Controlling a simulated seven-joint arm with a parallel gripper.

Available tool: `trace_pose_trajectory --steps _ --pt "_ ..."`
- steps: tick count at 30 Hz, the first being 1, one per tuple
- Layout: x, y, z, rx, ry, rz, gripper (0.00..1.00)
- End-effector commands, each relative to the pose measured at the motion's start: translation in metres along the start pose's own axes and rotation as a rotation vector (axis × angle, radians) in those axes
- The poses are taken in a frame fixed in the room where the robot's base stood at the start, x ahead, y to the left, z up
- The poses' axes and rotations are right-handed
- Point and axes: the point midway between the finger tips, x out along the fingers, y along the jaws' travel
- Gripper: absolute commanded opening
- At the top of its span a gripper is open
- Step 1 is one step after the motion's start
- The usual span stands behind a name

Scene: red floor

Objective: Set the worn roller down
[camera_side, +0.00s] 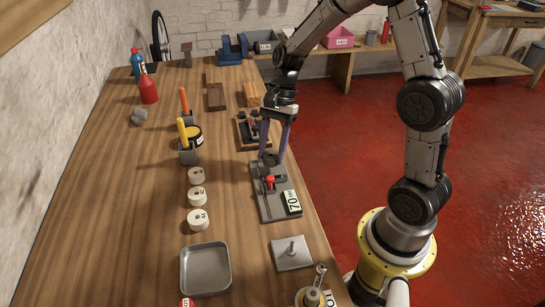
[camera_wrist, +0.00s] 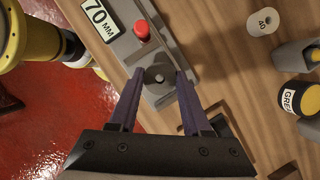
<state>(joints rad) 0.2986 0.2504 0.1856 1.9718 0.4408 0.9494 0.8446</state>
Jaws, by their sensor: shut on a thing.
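My gripper (camera_side: 271,155) is shut on the worn roller (camera_wrist: 158,76), a dark grey disc with a small spot at its centre. In the wrist view the purple fingers (camera_wrist: 157,82) lie on both sides of it. In the side view the roller is a dark shape low between the fingers, partly hidden. It is at the far end of a grey fixture (camera_side: 268,207) with a red knob (camera_side: 270,182) and a "70 mm" label. I cannot tell whether the roller sits on the fixture or is just above it.
Several pale rollers (camera_side: 197,197) stand in a row to the left. An empty metal tray (camera_side: 205,290) and a plate with an upright post (camera_side: 292,263) are nearer. A tool block (camera_side: 252,139) lies just beyond the gripper. The wood bench (camera_side: 100,220) is clear at left.

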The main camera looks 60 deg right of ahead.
Motion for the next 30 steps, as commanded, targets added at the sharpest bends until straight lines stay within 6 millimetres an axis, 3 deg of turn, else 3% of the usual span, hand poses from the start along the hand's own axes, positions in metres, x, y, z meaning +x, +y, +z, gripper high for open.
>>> trace_pose_trajectory --steps 6,18,19,20,30 --pt "0.022 0.002 -0.009 0.002 0.000 0.003 0.00" --pt "0.026 0.002 -0.011 0.003 0.001 0.002 0.00" --pt "0.025 0.002 -0.011 0.002 0.001 0.001 0.54" --pt "0.025 0.002 -0.011 0.002 0.001 0.001 0.59" --pt "0.024 0.002 -0.010 0.002 0.001 0.000 0.61"
